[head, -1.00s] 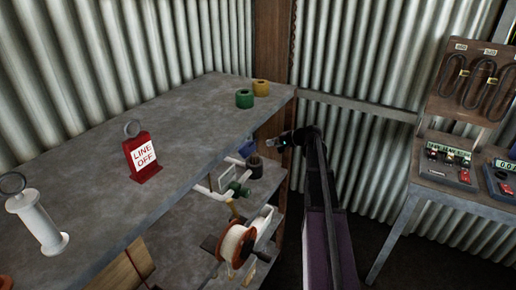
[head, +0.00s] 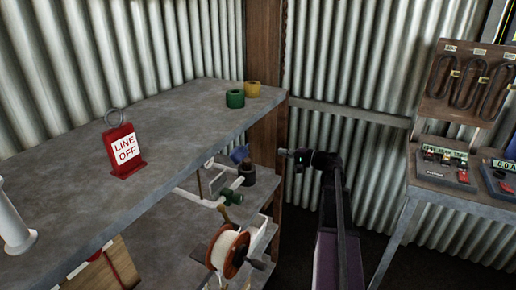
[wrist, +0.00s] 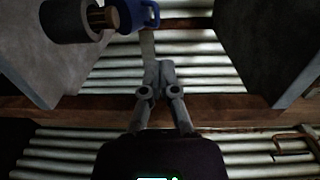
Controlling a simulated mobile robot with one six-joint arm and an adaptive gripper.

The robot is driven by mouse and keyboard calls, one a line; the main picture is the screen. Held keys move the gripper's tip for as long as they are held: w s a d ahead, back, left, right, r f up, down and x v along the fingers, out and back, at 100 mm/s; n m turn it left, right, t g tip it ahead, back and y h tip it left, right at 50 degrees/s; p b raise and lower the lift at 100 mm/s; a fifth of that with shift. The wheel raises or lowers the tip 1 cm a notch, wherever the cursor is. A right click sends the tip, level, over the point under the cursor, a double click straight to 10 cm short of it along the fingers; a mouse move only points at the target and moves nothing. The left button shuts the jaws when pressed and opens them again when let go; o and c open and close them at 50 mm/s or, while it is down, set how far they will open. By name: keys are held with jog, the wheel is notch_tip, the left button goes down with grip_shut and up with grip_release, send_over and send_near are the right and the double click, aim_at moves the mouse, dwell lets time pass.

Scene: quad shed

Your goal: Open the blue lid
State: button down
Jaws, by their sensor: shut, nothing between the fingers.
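The blue lid (head: 239,154) is on the lower shelf, under the edge of the upper one. It looks tilted beside the top of a dark round pot (head: 248,176). In the wrist view the blue lid (wrist: 138,14), with a loop on its side, is at the top edge, next to the brown neck of the dark pot (wrist: 65,22). Whether the two are joined I cannot tell. My gripper (head: 285,153) is to the right of the pot, apart from it, in front of the corrugated wall. In the wrist view my gripper's fingers (wrist: 159,72) are together and empty, below the lid.
The upper shelf (head: 165,120) holds a red "LINE OFF" sign (head: 125,150) and green and yellow rolls (head: 235,98). White pipework (head: 190,196) and a wire spool (head: 228,252) are left of the pot. A bench with meters (head: 450,175) stands right.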

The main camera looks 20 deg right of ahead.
jog(key=shift+w+a, duration=0.1)
send_near(241, 152)
jog(key=w+a+r, duration=0.2)
jog(key=w, duration=0.4)
jog(key=shift+w+a+r, duration=0.2)
jog(key=shift+a+r, duration=0.05)
jog(key=shift+a, duration=0.15)
dwell(0.4)
